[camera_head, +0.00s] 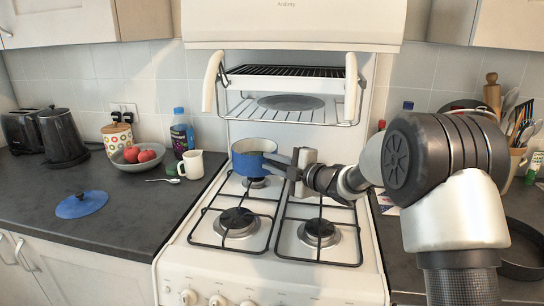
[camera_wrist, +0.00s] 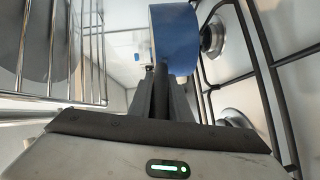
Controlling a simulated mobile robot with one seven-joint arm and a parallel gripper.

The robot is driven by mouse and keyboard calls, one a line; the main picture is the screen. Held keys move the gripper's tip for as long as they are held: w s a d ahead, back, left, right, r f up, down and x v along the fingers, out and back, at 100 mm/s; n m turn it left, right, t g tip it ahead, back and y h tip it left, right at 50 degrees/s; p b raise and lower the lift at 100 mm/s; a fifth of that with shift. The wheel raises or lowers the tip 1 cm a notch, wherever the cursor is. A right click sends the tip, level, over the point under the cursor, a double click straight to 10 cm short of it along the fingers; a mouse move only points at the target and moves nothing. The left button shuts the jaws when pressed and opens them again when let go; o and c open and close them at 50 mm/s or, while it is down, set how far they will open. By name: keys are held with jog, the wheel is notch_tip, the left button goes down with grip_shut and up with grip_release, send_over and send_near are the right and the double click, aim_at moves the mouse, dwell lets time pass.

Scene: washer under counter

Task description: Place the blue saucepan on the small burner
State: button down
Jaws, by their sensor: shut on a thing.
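The blue saucepan (camera_head: 248,160), with a pale inside, is over the back left burner (camera_head: 255,182) of the white stove. In the wrist view the saucepan (camera_wrist: 175,42) shows beyond the fingertips, with a burner (camera_wrist: 213,36) close to its base. I cannot tell whether its base touches the grate. My gripper (camera_head: 292,168) is shut on the saucepan's dark handle, right of the pan; the fingers also show in the wrist view (camera_wrist: 161,95). The front left burner (camera_head: 238,222) and front right burner (camera_head: 318,232) are bare. My gripper and arm cover the back right area.
A grill rack (camera_head: 290,108) with a grey plate (camera_head: 290,102) hangs above the stove's back. On the left counter are a blue lid (camera_head: 81,204), a white jug (camera_head: 192,165), a spoon (camera_head: 163,181) and a fruit bowl (camera_head: 138,158). Utensils (camera_head: 520,125) stand at right.

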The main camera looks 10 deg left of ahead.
jog(key=shift+f, duration=0.5)
jog(key=shift+w+f, duration=0.1)
jog(key=shift+w, duration=0.15)
jog(key=shift+f, duration=0.15)
jog(key=c, duration=2)
grip_release()
jog(key=shift+f+b, duration=0.3)
jog(key=o, duration=0.4)
jog(key=shift+s, duration=0.1)
jog(key=shift+c, duration=0.2)
